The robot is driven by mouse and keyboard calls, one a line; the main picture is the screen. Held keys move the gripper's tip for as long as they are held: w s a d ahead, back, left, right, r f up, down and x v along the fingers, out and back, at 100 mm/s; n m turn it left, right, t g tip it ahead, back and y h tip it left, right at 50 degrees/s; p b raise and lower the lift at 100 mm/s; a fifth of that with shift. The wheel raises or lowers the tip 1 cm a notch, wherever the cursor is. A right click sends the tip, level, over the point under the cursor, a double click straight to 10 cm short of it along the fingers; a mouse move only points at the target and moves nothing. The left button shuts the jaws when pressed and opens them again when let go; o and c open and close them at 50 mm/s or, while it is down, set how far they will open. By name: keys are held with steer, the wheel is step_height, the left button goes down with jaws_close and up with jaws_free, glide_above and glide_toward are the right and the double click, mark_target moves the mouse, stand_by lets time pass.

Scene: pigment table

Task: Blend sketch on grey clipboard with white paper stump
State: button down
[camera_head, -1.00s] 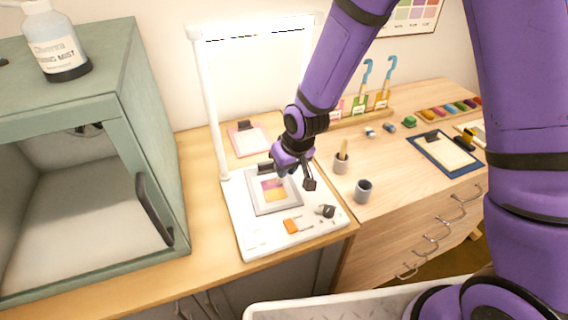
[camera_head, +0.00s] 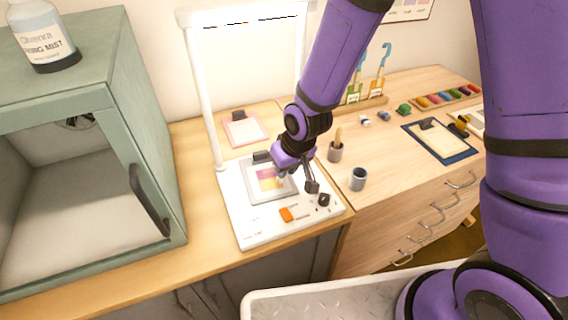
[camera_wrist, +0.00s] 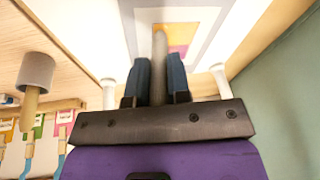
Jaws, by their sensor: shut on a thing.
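The grey clipboard (camera_head: 251,194) lies on a white light board (camera_head: 246,228). The sketch (camera_head: 268,178) on it has purple and yellow-orange patches. My gripper (camera_wrist: 159,70) is shut on the paper stump (camera_wrist: 159,85), a pale greyish rod between its two dark fingers. In the wrist view the stump's far end overlaps the sketch (camera_wrist: 178,36); I cannot tell whether it touches. In the head view my gripper (camera_head: 284,173) is over the clipboard's upper right side, and the stump is hard to make out.
An orange item (camera_head: 286,214) and a dark item (camera_head: 323,200) are on the light board's front. A grey cup (camera_head: 358,179) and a holder with a brush (camera_head: 335,152) stand to the right. A green cabinet (camera_head: 150,120) stands left. A pink clipboard (camera_head: 245,131) and a blue clipboard (camera_head: 440,141) lie behind and right.

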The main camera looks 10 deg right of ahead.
steer(key=shift+s+d, duration=0.15)
steer(key=shift+s, duration=0.75)
steer(key=shift+w, duration=0.1)
steer(key=shift+w+a, duration=0.3)
steer(key=shift+w, duration=1.05)
steer(key=shift+w+a, duration=0.25)
steer(key=shift+w, duration=1.15)
steer(key=shift+w+a, duration=0.3)
steer(key=shift+w, duration=1.05)
steer(key=shift+s+a, duration=0.25)
steer(key=shift+a, duration=0.7)
steer(key=shift+s+d, duration=0.15)
steer(key=shift+s, duration=0.55)
steer(key=shift+s+d, duration=0.15)
steer(key=shift+s, duration=0.55)
steer(key=shift+s+d, duration=0.15)
steer(key=shift+s, duration=0.55)
steer(key=shift+s+d, duration=0.1)
steer(key=shift+s, duration=0.6)
steer(key=shift+s+d, duration=0.15)
steer(key=shift+s, duration=0.5)
steer(key=shift+s+d, duration=0.15)
steer(key=shift+s, duration=0.5)
